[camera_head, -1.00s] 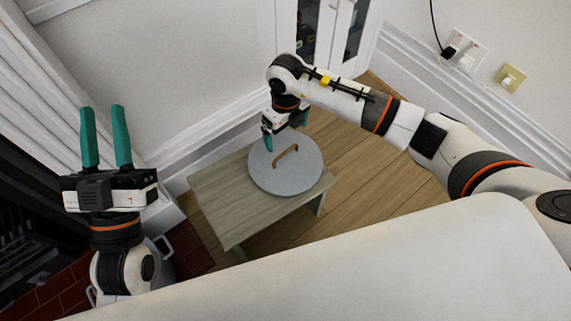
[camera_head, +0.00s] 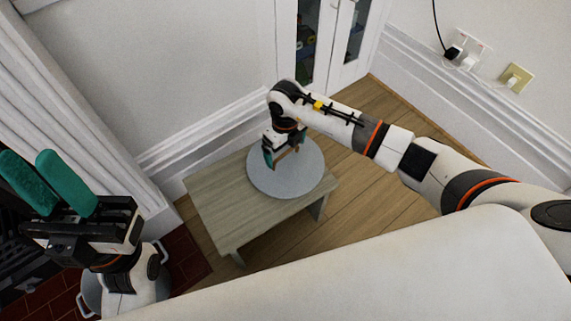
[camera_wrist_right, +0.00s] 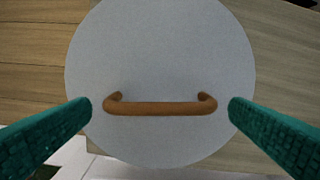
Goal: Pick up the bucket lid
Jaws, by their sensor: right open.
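The bucket lid (camera_head: 304,178) is a round grey disc lying flat on a small wooden table (camera_head: 235,215). Its brown bar handle (camera_wrist_right: 160,108) runs across the lid in the right wrist view. My right gripper (camera_head: 284,158) is over the lid, pointing down, and hides much of the handle in the head view. In the wrist view my right gripper (camera_wrist_right: 160,104) is open and empty, with one green finger beyond each end of the handle. My left gripper (camera_head: 50,180) is raised at the left, its two fingers apart with nothing between them.
A grey metal bucket (camera_head: 92,293) with side handles stands on red tiles (camera_head: 185,255) at lower left, partly hidden by my left arm. White walls and a glass-doored cabinet (camera_head: 325,40) stand behind the table. Bare wooden floor (camera_head: 385,200) lies right of it.

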